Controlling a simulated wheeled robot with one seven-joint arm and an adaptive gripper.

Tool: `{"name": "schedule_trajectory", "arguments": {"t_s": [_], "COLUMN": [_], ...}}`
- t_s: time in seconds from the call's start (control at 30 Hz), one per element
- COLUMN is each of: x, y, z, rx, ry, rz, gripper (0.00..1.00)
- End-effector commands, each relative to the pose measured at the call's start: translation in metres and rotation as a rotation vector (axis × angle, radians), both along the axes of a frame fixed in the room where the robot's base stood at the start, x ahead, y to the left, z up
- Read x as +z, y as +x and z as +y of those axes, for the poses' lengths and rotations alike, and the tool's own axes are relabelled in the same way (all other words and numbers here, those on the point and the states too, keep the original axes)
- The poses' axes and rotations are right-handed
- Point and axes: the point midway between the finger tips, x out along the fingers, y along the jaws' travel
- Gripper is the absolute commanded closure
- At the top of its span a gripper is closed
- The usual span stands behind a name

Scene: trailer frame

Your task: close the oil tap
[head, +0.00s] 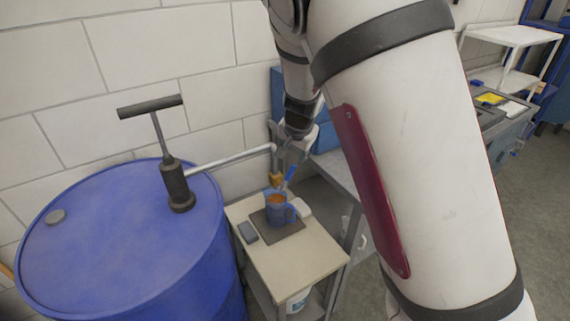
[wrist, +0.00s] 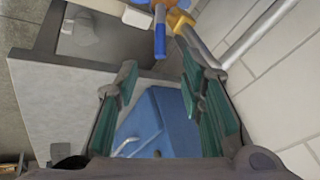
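The brass oil tap (head: 276,179) hangs at the end of the metal spout pipe (head: 230,158) from the blue drum's hand pump. Its blue lever (head: 290,173) slants up to the right; in the wrist view the lever (wrist: 160,36) shows just beyond my fingertips, toward the top. A blue mug (head: 279,212) with orange-brown contents stands below the tap on a dark mat. My gripper (head: 288,150) is close to the tap at its upper right, partly hidden by my arm. In the wrist view my gripper (wrist: 157,60) is open, with nothing visibly held between its green pads.
The blue drum (head: 110,235) with its T-handled pump (head: 174,180) stands at left. A small table (head: 305,257) carries the mug and a dark phone-like object (head: 248,233). The block wall (head: 75,75) is close behind. A grey bench (head: 340,172) stands behind the table.

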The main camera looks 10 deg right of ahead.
Motion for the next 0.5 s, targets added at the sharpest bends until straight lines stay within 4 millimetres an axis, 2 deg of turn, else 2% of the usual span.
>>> {"name": "schedule_trajectory", "arguments": {"t_s": [0.27,0.5], "x": [-0.021,-0.061], "y": [0.013,0.033], "z": [-0.003,-0.007], "rx": [-0.015,-0.015], "ry": [-0.014,-0.013], "rz": [-0.004,-0.002], "gripper": [0.64,0.64]}}
